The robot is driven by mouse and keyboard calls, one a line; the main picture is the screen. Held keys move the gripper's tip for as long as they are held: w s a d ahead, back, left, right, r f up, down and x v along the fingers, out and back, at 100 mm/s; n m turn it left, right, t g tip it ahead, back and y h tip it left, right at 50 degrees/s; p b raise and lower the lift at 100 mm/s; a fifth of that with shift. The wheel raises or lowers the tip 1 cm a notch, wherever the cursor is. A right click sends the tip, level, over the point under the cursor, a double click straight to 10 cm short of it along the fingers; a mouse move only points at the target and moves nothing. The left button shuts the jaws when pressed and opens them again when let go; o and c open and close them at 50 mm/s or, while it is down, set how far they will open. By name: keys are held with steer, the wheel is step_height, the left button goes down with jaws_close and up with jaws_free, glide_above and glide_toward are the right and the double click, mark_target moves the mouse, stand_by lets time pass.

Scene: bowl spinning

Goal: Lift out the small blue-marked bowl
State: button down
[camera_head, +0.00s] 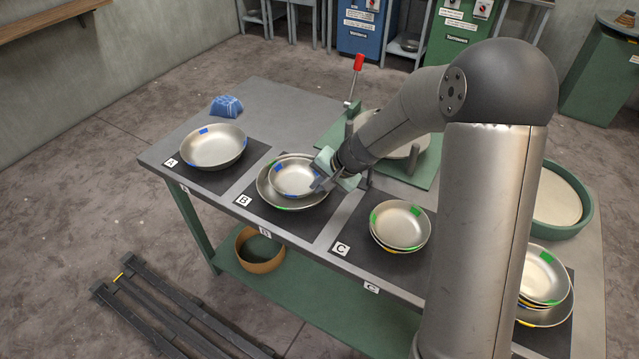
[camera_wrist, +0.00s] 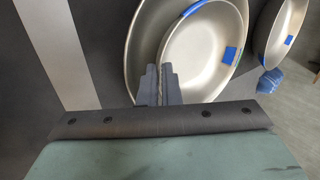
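The small blue-marked bowl (camera_head: 296,178) sits nested inside a larger steel bowl (camera_head: 266,196) on the dark mat marked B. In the wrist view the small bowl (camera_wrist: 205,50) shows blue patches on its rim and inner wall, with the larger bowl (camera_wrist: 137,45) around it. My gripper (camera_head: 322,182) is at the small bowl's right rim. In the wrist view its fingers (camera_wrist: 159,86) are close together, with the small bowl's rim running between their tips; they look shut on it. Whether the small bowl is raised from the larger one cannot be told.
A wider blue-marked bowl (camera_head: 213,147) stands on mat A, with a blue cloth (camera_head: 227,106) behind it. Green-marked bowls (camera_head: 400,224) are stacked on mat C. More stacked bowls (camera_head: 543,275) stand at right. A red-handled lever (camera_head: 358,64) rises behind my gripper.

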steer(key=shift+r, duration=0.1)
stand_by(0.3)
steer(key=shift+r+p, duration=0.8)
steer(key=shift+r, duration=0.65)
step_height(320, 180, up, 6)
steer(key=p, duration=0.4)
